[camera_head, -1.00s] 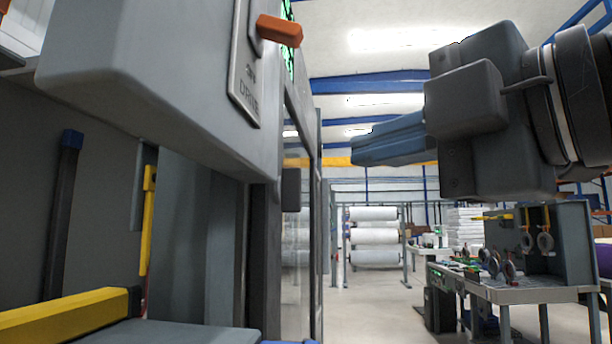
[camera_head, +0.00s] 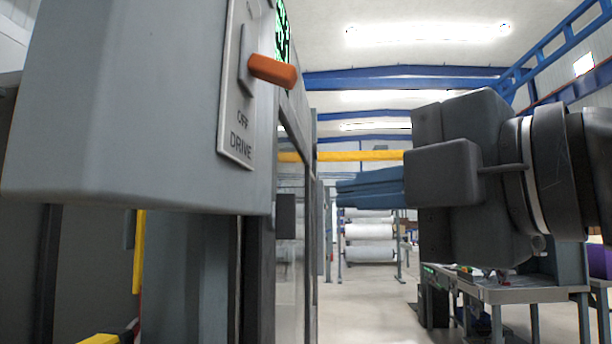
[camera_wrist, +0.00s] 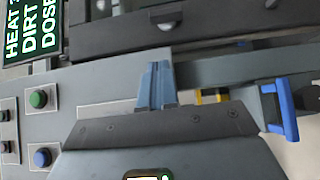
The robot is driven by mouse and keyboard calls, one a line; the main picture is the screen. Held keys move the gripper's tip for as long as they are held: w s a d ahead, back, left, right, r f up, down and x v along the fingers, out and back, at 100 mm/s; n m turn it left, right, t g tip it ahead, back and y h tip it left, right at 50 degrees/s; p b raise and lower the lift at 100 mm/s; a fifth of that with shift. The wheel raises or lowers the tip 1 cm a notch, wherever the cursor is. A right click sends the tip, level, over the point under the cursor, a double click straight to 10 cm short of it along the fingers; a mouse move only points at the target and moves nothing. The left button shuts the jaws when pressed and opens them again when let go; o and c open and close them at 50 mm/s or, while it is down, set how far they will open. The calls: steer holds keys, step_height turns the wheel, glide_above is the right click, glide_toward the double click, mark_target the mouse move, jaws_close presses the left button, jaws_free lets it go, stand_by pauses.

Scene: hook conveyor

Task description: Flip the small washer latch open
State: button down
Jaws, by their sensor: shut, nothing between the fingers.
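My gripper (camera_head: 342,190) reaches in from the right in the head view, its blue fingers shut and empty, pointing left toward the grey machine. In the wrist view the shut fingers (camera_wrist: 157,68) point at the machine front. An orange lever (camera_head: 272,71) sits on a plate marked OFF and DRIVE on the grey machine housing (camera_head: 130,110), up and left of the fingers in the picture. In the wrist view a blue handle (camera_wrist: 286,110) stands out at the right, apart from the fingers. I cannot tell for certain which part is the small washer latch.
The wrist view shows a green button (camera_wrist: 38,99), a blue button (camera_wrist: 43,157) and a lit display (camera_wrist: 30,28) at the left. A bench (camera_head: 530,293) stands at the right, with white rolls (camera_head: 370,254) farther back. The floor between is open.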

steer(key=shift+w+a+r+p, duration=0.3)
steer(key=shift+a+p, duration=0.1)
steer(key=shift+p, duration=2)
steer(key=p, duration=0.2)
glide_toward(285, 201)
steer(key=x, duration=0.5)
steer(key=shift+s+a+f, duration=0.1)
steer(key=shift+s+a, duration=0.05)
steer(key=shift+a, duration=0.25)
steer(key=shift+w, duration=0.45)
steer(key=shift+w, duration=0.1)
steer(key=shift+p, duration=0.3)
